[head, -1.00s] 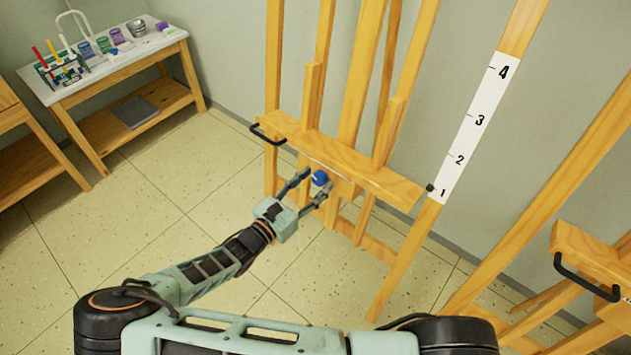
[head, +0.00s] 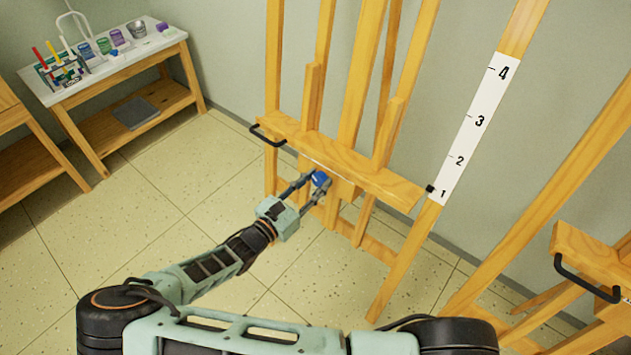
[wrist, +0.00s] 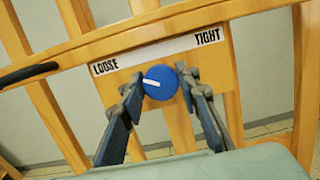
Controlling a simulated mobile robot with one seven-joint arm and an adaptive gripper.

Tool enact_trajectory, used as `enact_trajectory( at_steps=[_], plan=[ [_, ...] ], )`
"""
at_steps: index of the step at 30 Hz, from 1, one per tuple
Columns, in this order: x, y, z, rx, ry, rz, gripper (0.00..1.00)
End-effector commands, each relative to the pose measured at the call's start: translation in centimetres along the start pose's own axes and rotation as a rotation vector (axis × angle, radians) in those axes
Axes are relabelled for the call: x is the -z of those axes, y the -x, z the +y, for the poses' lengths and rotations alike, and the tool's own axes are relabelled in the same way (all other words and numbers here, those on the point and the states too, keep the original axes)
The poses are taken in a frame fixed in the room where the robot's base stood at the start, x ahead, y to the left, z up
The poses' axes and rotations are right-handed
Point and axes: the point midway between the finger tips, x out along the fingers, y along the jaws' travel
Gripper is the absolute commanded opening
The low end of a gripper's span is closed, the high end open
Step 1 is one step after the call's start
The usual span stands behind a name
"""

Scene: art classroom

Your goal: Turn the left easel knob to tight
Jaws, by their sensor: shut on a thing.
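The blue round knob (head: 320,179) is on the front of the left wooden easel, below its ledge (head: 345,163). In the wrist view the knob (wrist: 165,88) has a white pointer line that points left, toward the LOOSE side. A white label strip (wrist: 158,52) above it reads LOOSE at left and TIGHT at right. My gripper (head: 317,183) is shut on the knob. In the wrist view one finger of my gripper (wrist: 160,86) presses each side of it, and the knob's face stays visible between them.
A black handle (head: 267,136) sticks out at the ledge's left end. A second easel (head: 590,262) with a black handle stands at the right. A bench (head: 120,62) with pots and tools is at the back left. The floor between is clear.

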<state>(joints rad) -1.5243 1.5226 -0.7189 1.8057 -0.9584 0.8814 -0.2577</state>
Motion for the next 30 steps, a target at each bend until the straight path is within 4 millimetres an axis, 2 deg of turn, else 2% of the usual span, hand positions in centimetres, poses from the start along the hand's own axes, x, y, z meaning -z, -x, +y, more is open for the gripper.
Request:
enact_trajectory(
  at_steps=[11,30],
  plan=[
    [0.03,-0.02,0.01,0.038,-0.213,0.001,0.06],
    [0.08,0.05,0.04,0.143,-0.812,0.002,0.06]
  ],
)
